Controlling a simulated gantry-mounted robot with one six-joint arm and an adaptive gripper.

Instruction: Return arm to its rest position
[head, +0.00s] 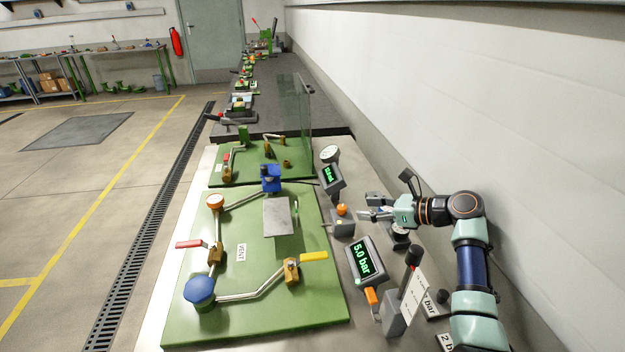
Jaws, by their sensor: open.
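My gripper (372,214) is at the right of the bench, on the end of my folded teal and dark arm. It points left, beside an orange-topped grey box (342,228). Its jaws are open, with nothing seen between them. The fingers are small in this view, and I cannot tell whether they touch anything.
A green board (185,325) with pipes, a red lever, a yellow lever and a blue cap lies left of my arm. A display (366,262) reads 5.0 bar. A black-knobbed lever (411,262) stands close to my arm. A white wall (480,110) is at right.

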